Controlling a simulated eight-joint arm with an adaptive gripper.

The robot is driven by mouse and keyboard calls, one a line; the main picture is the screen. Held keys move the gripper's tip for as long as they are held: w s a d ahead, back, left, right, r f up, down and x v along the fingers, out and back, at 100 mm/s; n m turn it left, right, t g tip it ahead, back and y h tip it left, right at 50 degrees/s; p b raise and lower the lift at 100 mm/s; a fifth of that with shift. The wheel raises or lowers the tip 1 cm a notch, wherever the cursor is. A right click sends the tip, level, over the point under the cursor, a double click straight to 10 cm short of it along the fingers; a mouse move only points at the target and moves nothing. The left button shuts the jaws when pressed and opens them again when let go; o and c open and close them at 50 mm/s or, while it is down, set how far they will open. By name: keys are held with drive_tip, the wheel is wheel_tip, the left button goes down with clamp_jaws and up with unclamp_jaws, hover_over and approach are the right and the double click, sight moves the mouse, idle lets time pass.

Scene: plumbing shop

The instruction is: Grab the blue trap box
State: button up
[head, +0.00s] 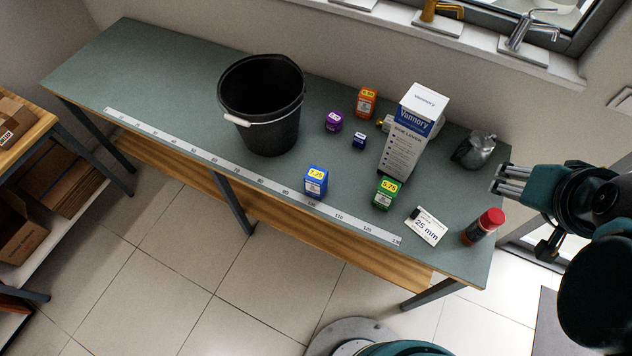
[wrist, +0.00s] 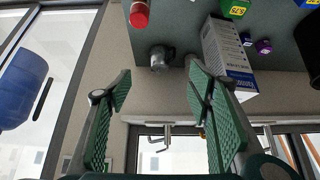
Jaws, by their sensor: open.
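A blue box (head: 316,182) with a yellow 7.25 label stands near the front edge of the bench, beside the ruler strip, in the head view. A smaller dark blue box (head: 359,141) stands farther back; it also shows in the wrist view (wrist: 246,40). My gripper (head: 503,180) is at the right end of the bench, well to the right of both blue boxes. In the wrist view my gripper (wrist: 160,92) is open, with green pads apart and nothing between them. At that view's top right edge, a blue box (wrist: 305,3) is cut off.
Purple (head: 334,121) and orange (head: 366,101) boxes stand behind. The bench's left is clear.

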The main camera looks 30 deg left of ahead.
wheel_tip(320, 180, up, 4)
drive_tip(key=n+g+b, duration=0.6)
drive_tip(key=n+g, duration=0.1)
drive_tip(key=n, duration=1.1)
hover_over(315, 172)
drive_tip(key=shift+n, duration=0.3)
wheel_tip(315, 172, down, 33)
drive_tip(key=shift+f, duration=0.1)
drive_tip(key=shift+d+f, duration=0.1)
drive_tip(key=shift+f, duration=0.2)
drive_tip(key=shift+f, duration=1.3)
drive_tip(key=shift+f, duration=0.1)
